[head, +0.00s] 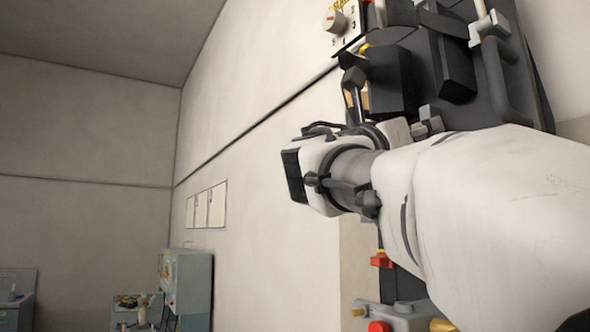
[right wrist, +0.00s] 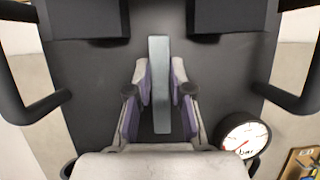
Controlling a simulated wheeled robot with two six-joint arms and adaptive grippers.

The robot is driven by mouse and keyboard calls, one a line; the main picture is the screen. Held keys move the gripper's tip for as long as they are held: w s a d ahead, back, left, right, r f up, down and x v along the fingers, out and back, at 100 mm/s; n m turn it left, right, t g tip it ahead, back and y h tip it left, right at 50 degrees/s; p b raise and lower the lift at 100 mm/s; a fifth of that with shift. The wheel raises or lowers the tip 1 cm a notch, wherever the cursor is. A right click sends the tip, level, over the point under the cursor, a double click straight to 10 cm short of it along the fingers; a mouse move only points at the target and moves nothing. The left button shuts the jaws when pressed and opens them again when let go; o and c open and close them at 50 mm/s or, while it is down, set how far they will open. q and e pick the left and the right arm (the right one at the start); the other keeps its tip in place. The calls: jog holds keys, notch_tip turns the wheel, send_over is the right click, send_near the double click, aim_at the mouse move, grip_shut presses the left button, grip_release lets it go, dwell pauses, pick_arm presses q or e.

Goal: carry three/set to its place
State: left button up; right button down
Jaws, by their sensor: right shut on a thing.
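The breathing set is a dark plate with black handles and blocks, at the upper right of the head view (head: 465,85). In the right wrist view its black plate (right wrist: 85,75) fills most of the picture, with a curved handle on each side and a grey upright bar (right wrist: 160,75) in the middle. My right gripper (right wrist: 159,82) is shut on this bar, one finger on each side. In the head view my right gripper (head: 352,92) is partly hidden by dark parts. A round white gauge marked bar (right wrist: 243,136) shows at lower right. My left gripper is not in view.
A panel with a numbered dial (head: 336,21) is at the top, close behind the set. A red knob (head: 380,260) and a unit with a red button (head: 379,326) are below my arm. A blue-green cabinet (head: 187,280) stands far off at lower left.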

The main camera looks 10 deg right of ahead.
jog(key=shift+w+d+r, duration=0.1)
jog(key=shift+w+d, duration=0.05)
jog(key=shift+d, duration=0.5)
jog(key=shift+w+d+r, duration=0.1)
jog(key=shift+w+d, duration=0.05)
jog(key=shift+d, duration=0.45)
jog(key=shift+w+d+f+p, duration=0.1)
jog(key=shift+w+d, duration=0.3)
jog(key=shift+d, duration=0.5)
jog(key=shift+w+d+f+p, duration=0.1)
jog(key=shift+w+d, duration=0.35)
jog(key=shift+d, duration=0.4)
jog(key=shift+w+d+f+p, duration=0.1)
jog(key=shift+w+d, duration=0.3)
jog(key=shift+d, duration=0.5)
